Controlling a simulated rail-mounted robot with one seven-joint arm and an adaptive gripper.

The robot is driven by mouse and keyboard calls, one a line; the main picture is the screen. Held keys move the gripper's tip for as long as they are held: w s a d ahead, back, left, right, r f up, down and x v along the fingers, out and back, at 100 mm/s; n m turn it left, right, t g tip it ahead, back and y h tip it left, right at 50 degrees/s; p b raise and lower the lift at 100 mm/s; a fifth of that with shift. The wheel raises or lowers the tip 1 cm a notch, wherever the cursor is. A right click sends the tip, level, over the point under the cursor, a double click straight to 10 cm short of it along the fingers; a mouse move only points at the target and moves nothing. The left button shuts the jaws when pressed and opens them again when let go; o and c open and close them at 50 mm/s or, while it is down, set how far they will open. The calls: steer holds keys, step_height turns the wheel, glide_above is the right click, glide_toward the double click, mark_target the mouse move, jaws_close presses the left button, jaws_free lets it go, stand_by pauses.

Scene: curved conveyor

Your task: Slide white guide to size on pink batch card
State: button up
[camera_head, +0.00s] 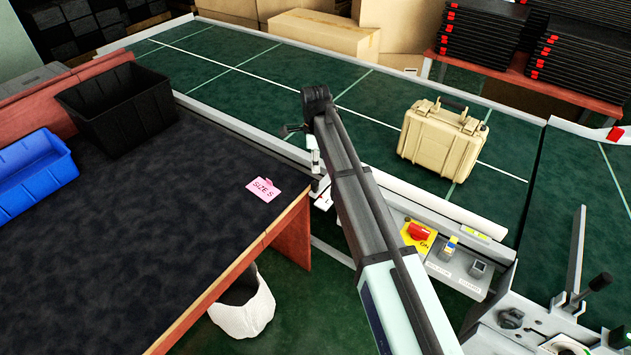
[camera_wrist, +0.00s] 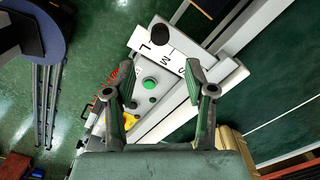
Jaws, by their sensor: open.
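The pink batch card (camera_head: 264,190) lies on the dark tabletop near its right edge and reads "SIZE S". In the wrist view, a white plate (camera_wrist: 150,62) carries the letters L, M and S in a slanting row. A dark rounded knob (camera_wrist: 175,38) stands beside the letters, with a white strip (camera_wrist: 181,12) beyond it; this appears to be the guide. I cannot tell exactly which letter it lines up with. My gripper (camera_wrist: 158,70) is open and empty above the plate, its fingers short of the knob. The gripper is not clearly visible in the head view.
A green button (camera_wrist: 150,83) sits between my fingers in the picture. A tan case (camera_head: 442,137) stands on the green conveyor (camera_head: 250,80). A control panel with a red switch (camera_head: 421,231) lies beside my arm. Black (camera_head: 115,110) and blue (camera_head: 35,165) bins stand on the table.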

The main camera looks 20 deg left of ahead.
mark_target(315, 183)
step_height(315, 183, down, 10)
steer(key=shift+f+p, duration=0.2)
steer(key=shift+p, duration=0.95)
jaws_close()
